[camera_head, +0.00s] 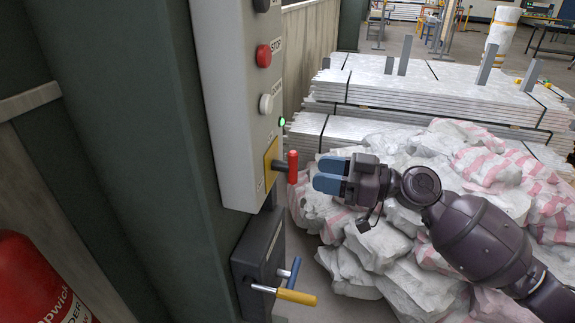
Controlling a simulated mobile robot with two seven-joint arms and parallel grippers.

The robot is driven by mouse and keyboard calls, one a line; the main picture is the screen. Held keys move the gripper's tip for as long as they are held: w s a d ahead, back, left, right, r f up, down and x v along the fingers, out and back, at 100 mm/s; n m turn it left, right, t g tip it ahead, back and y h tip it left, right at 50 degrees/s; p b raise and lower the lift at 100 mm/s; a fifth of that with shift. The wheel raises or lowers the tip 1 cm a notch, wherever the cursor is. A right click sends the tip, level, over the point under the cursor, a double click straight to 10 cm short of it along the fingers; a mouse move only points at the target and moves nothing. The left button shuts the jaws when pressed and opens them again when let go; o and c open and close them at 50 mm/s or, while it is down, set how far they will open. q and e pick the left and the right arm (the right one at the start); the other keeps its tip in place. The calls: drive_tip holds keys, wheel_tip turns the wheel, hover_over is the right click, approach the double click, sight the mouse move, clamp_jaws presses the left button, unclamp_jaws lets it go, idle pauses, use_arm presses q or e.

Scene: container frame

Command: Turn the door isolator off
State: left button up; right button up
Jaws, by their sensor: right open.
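The door isolator is a red handle (292,167) on a yellow plate (270,163), low on the side of a grey control box (228,110). The handle's red grip stands upright. My right gripper (325,175) has two blue fingertips, is open and empty, and points left at the handle. It appears a short way to the right of the handle, with a gap in the picture; the exact depth is hard to tell. My left gripper is not in view.
Above the isolator are a red STOP button (264,55), a pale button (266,103) and a lit green lamp (282,122). Below, a dark box (258,258) has a yellow-ended lever (296,297) and a blue one (294,272). White sacks (385,245) lie behind my right arm.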

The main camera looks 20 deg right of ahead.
sight(286, 167)
drive_tip(key=p+x, duration=0.1)
drive_tip(key=x, duration=0.5)
drive_tip(key=shift+w+a+r+p, duration=0.15)
drive_tip(key=shift+w+a+p, duration=0.1)
drive_tip(key=shift+p, duration=0.05)
drive_tip(key=shift+w+a, duration=0.3)
drive_tip(key=shift+a, duration=0.25)
clamp_jaws()
